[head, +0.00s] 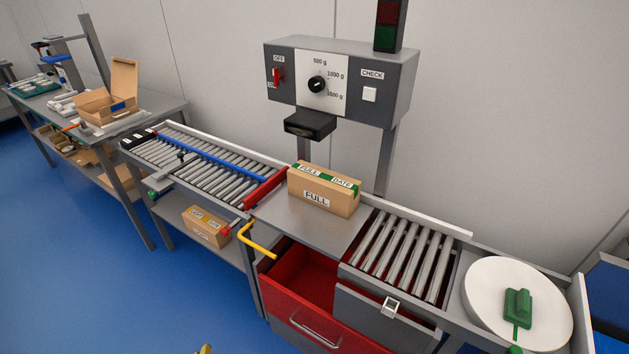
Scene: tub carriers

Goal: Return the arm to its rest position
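Neither of my grippers can be made out in the head view, and no arm reaches over the work line. A small yellow piece (205,349) shows at the bottom edge, cut off by the frame; I cannot tell what it is. A closed cardboard box (322,191) labelled FULL, with green tape marked FULL and DATE, stands on the grey plate (285,223) below the control panel (340,80). Nothing is touching the box.
A roller conveyor (205,165) lies left of the plate, another (402,255) right. A red drawer (305,285) stands open below, beside a yellow bent handle (257,243). A white round disc (517,300) bears a green object (517,308). An open carton (108,95) sits on the left bench.

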